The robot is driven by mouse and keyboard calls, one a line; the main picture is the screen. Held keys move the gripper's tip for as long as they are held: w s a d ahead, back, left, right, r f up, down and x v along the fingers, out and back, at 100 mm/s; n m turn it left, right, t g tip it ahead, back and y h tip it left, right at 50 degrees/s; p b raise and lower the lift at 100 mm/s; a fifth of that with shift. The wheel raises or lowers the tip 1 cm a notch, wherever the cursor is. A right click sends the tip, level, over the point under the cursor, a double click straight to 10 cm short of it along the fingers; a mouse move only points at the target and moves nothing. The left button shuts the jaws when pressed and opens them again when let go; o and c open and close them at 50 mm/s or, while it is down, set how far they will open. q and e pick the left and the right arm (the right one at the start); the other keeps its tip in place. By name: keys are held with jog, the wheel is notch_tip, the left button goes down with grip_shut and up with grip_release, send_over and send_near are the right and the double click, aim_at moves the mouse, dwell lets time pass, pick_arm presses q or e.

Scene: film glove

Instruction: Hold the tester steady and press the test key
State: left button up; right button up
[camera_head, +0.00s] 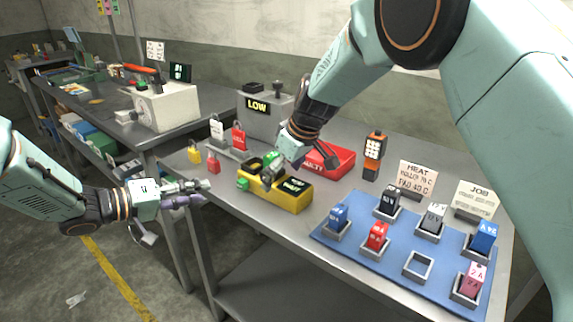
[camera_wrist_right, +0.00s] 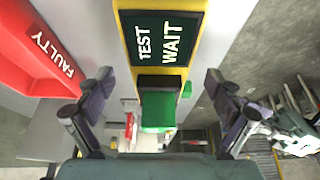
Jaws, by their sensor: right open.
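The tester is a yellow box (camera_head: 290,200) on the front table; its dark screen reads TEST WAIT in the right wrist view (camera_wrist_right: 165,38). A green block (camera_wrist_right: 158,110) sits at the tester's near end in that view. A smaller green part (camera_head: 243,184) sticks out at the tester's left end; I cannot tell for sure which is the test key. My right gripper (camera_wrist_right: 157,100) is open, its fingers apart on both sides of the green block. My left gripper (camera_head: 178,212) looks open and empty, left of the tester and apart from it.
A red FAULTY tray (camera_head: 335,158) stands behind the tester. A blue mat (camera_head: 345,228) with several coloured packs in holders and one empty holder (camera_head: 418,266) lies at the right. A grey LOW box (camera_head: 262,122) is behind.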

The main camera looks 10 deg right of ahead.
aim_at(280, 180)
jog(key=x, duration=0.3)
jog(key=shift+w+f, duration=0.15)
jog(key=shift+f, duration=0.15)
jog(key=shift+c, duration=0.3)
jog(key=c, duration=1.6)
pick_arm(q)
grip_shut()
pick_arm(e)
jog(key=shift+c, duration=0.2)
